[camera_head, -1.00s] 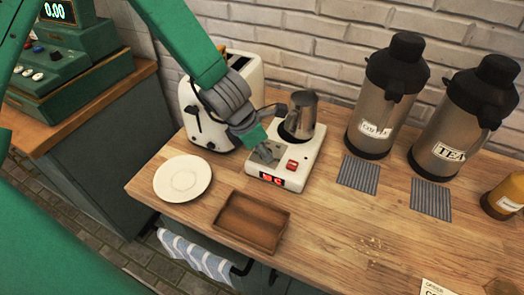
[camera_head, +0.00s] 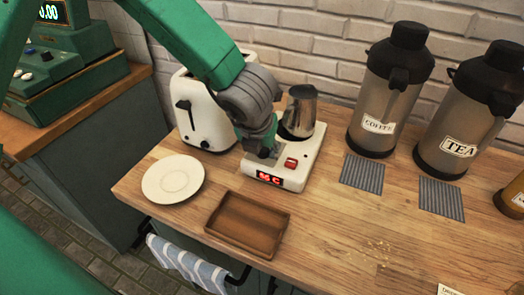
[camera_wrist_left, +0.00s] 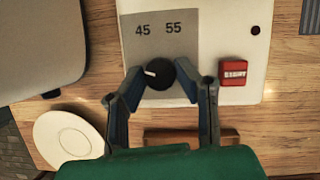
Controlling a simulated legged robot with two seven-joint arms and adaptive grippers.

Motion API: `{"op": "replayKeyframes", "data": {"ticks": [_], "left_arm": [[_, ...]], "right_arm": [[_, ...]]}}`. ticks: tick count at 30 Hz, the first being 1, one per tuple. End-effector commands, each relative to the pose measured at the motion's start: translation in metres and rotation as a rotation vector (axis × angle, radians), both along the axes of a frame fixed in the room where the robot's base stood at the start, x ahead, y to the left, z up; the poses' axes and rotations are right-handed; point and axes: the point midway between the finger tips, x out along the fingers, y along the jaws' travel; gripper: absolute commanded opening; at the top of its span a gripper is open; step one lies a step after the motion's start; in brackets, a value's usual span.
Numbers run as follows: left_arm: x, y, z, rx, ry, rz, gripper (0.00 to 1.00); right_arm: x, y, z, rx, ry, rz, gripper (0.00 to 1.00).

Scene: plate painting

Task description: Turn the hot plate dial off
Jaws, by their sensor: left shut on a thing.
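The white hot plate (camera_head: 308,162) stands on the wooden counter with a metal pitcher (camera_head: 300,108) on it. Its front display (camera_head: 268,178) shows red digits. In the left wrist view the black dial (camera_wrist_left: 163,76) has a white pointer mark aimed to the left, below the printed 45 and 55. My left gripper (camera_head: 264,150) reaches down over the hot plate and hides the dial in the head view. In the left wrist view its two fingers (camera_wrist_left: 161,80) are shut on the dial from both sides. A red button (camera_wrist_left: 233,72) sits right of the dial. My right gripper is not in view.
A white toaster (camera_head: 203,115) stands left of the hot plate. A white plate (camera_head: 172,179) and an empty wooden tray (camera_head: 248,225) lie in front. Coffee (camera_head: 384,100) and tea (camera_head: 468,120) dispensers stand at the right.

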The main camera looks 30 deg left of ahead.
Motion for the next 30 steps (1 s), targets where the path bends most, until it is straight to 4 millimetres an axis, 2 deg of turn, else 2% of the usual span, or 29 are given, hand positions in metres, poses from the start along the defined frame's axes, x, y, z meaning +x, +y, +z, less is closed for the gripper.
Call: {"op": "replayKeyframes", "data": {"ticks": [1, 15, 30], "left_arm": [[0.0052, 0.0003, 0.0028, 0.001, -0.013, 0.016, 0.0], [0.0054, 0.0003, 0.0036, 0.001, -0.014, 0.111, 0.0], [0.0055, 0.0006, 0.0038, 0.002, -0.015, 0.136, 0.0]], "right_arm": [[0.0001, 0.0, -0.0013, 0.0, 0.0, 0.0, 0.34], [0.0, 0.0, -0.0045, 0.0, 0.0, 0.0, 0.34], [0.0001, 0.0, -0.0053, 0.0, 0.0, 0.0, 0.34]]}}
